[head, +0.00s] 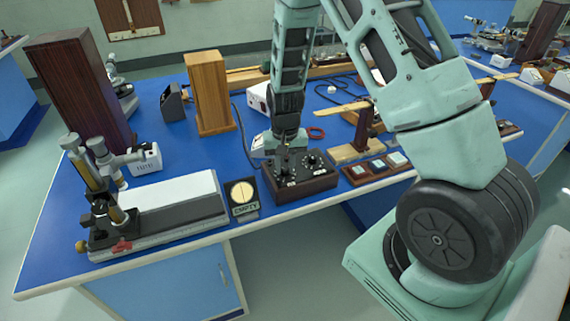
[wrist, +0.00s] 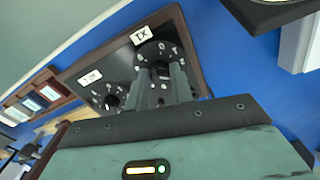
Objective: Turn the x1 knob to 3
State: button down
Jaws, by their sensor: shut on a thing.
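The dark knob box (head: 303,184) stands near the front edge of the blue bench, with white-marked dials on its black top. In the wrist view its panel (wrist: 122,62) is tilted, and a white label (wrist: 143,36), upside down, appears to read X1. My gripper (wrist: 164,76) is shut on the x1 knob beside that label; the fingers hide most of the knob, and its pointer's number cannot be read. In the head view my gripper (head: 284,152) reaches down onto the left part of the box. A second knob (wrist: 111,101) with its own label is free.
A round dial on a stand marked EMPTY (head: 243,198) is just left of the box. A brass microscope (head: 98,190) and a long white-topped block (head: 175,192) are farther left. A wooden tray with pale squares (head: 377,168) lies to the right. A wooden block (head: 208,92) stands behind.

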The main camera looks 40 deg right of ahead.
aim_at(285, 168)
dwell(0.4)
jog(key=c, duration=1.2)
grip_release()
notch_tip(285, 168, up, 18)
jog(key=b, duration=0.1)
jog(key=shift+f, duration=0.25)
